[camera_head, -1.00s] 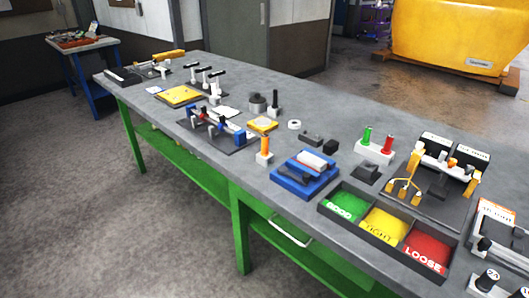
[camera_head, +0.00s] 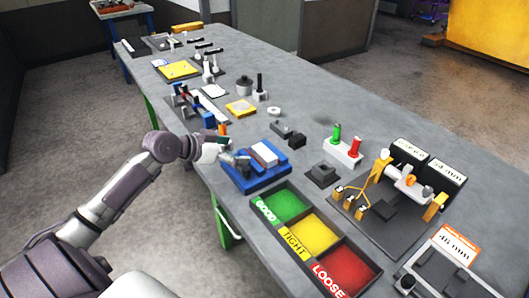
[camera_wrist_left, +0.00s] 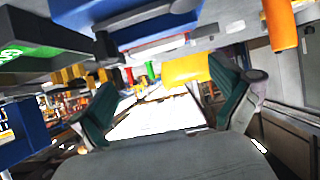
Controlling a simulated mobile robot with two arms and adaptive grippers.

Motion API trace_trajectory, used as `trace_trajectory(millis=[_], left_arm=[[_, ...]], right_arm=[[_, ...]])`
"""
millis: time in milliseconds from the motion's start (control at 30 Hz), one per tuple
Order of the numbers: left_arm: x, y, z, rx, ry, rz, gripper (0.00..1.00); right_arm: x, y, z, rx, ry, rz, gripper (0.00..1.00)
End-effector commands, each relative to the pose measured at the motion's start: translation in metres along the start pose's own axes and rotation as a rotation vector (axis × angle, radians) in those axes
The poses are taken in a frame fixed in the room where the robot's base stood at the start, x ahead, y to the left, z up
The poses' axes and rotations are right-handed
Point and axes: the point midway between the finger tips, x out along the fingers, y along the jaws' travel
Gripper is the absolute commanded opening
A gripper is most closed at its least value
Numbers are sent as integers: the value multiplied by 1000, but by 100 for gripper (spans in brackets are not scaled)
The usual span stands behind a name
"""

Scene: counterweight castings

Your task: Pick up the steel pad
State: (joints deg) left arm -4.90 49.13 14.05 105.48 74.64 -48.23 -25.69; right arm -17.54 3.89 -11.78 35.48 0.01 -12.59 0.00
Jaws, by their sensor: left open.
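A blue holder (camera_head: 247,184) lies near the front edge of the bench in the head view. It carries a pale block (camera_head: 265,153) and darker grey pieces; I cannot tell for sure which is the steel pad. My left gripper (camera_head: 234,150) is at the holder's left side, close to these pieces, and covers part of them. In the left wrist view my two green-padded fingers (camera_wrist_left: 165,105) stand apart with nothing clearly between them. The blue holder (camera_wrist_left: 110,12) shows at the top there, with a grey piece (camera_wrist_left: 155,45) on it. My right gripper is not seen.
Green, yellow and red bins (camera_head: 314,233) stand right of the holder along the front edge. An orange-topped post (camera_head: 222,129) is close behind my left gripper. A block with green and red handles (camera_head: 342,150) and a dark fixture plate (camera_head: 392,235) lie further right.

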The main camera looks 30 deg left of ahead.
Motion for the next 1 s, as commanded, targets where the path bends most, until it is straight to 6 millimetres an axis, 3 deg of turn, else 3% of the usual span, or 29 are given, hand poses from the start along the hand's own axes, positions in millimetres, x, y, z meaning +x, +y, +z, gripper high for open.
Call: trace_trajectory(millis=[167, 467, 700, 1000], left_arm=[[29, 0, -2, -2, 3, -1, 100], [54, 2, -4, -3, 2, 1, 100], [87, 2, -1, -2, 1, 0, 100], [91, 2, 1, 1, 0, -2, 97]], right_arm=[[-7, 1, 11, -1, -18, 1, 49], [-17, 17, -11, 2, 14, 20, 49], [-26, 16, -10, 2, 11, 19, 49], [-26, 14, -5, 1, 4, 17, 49]])
